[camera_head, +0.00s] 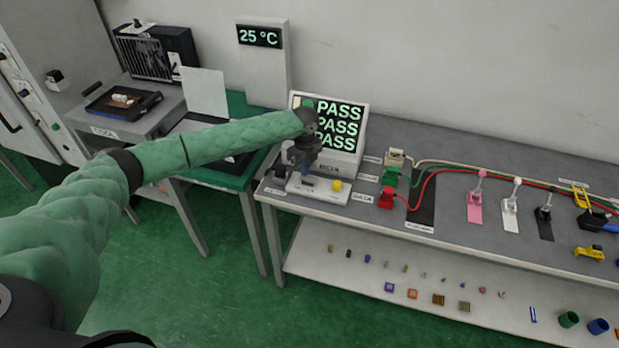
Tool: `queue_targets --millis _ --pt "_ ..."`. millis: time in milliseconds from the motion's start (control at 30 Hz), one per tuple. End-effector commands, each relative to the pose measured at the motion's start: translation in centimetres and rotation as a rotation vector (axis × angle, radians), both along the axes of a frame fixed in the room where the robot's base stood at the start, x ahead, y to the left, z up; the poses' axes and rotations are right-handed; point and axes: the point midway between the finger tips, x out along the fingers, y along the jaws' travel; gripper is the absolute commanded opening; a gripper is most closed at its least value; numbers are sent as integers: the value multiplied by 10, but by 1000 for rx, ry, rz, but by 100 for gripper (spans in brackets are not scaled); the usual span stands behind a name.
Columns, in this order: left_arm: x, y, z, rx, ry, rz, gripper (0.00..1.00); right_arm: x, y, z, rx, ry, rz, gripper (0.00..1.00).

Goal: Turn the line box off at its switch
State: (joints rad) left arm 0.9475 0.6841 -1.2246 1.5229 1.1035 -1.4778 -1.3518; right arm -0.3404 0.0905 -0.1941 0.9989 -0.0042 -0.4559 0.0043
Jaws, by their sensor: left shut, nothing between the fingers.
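The line box (352,161) is a pale box with a screen reading PASS on three lines, on the grey bench. A label ending in "BOX" shows on its lower front. In front of it lies a light plate with a yellow button (337,185). My left gripper (304,168) is shut and points down in front of the box's left side, over the plate's left part. I cannot tell whether it touches anything. It and my arm hide the box's left side. No switch of the box can be made out clearly. My right gripper is out of view.
Red (387,197) and green connectors with cables sit right of the box. Pink, white and black levers (545,213) stand further right. A dark knob (279,172) is left of my gripper. A 25 °C display (260,36) stands behind. Small parts lie on the lower shelf.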

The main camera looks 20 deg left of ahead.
Motion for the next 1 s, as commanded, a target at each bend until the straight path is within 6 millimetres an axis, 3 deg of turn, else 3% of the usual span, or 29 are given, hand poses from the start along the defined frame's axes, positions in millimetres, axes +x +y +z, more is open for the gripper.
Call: queue_targets --millis 1000 --pt "0 0 -12 -1 1 0 0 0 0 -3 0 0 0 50"
